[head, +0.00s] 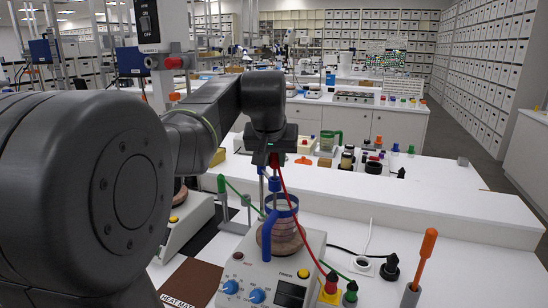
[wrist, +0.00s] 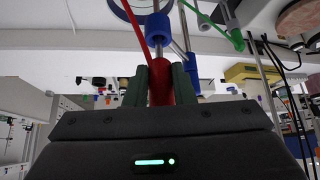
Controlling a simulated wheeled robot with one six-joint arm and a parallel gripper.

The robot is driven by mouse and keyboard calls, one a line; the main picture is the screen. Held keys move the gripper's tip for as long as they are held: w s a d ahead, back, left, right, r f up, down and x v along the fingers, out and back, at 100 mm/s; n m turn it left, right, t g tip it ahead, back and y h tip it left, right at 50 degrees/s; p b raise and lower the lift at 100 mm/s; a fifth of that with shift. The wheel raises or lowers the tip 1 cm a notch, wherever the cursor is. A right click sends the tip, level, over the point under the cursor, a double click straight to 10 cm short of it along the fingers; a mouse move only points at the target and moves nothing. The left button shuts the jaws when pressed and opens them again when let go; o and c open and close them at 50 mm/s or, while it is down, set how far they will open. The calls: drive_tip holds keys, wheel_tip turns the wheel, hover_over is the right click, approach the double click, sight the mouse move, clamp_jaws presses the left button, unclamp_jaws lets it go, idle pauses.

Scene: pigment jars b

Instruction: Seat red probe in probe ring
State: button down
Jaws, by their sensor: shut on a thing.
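My gripper (head: 275,158) is shut on the red handle of the red probe (head: 274,161), above the stirrer hot plate. In the wrist view, the red probe (wrist: 159,84) sits between my two dark fingers (wrist: 160,80), and its metal shaft runs away from me. A blue collar (head: 274,184), which looks like the probe ring, is just below my gripper, over the beaker; it also shows in the wrist view (wrist: 158,27). The shaft lines up with the collar and appears to pass through it. A red cable trails down right.
A glass beaker (head: 283,228) with a blue handle stands on the hot plate (head: 262,274). A green probe (head: 222,184) with a green cable is close on the left. An orange-handled tool (head: 427,247) stands at the front right. A raised white shelf (head: 420,207) runs behind.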

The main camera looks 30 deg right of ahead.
drive_tip(key=shift+f+b, duration=0.95)
drive_tip(key=shift+f, duration=0.55)
drive_tip(key=c, duration=1.1)
unclamp_jaws()
drive_tip(key=shift+c, duration=0.2)
drive_tip(key=shift+r, duration=0.1)
drive_tip(key=v, duration=1.3)
drive_tip(key=shift+s+a+r, duration=0.15)
drive_tip(key=shift+r, duration=0.15)
drive_tip(key=x, duration=1.3)
drive_tip(key=shift+w+d+p, duration=0.2)
drive_tip(key=shift+p, duration=0.15)
drive_tip(key=shift+r, duration=0.15)
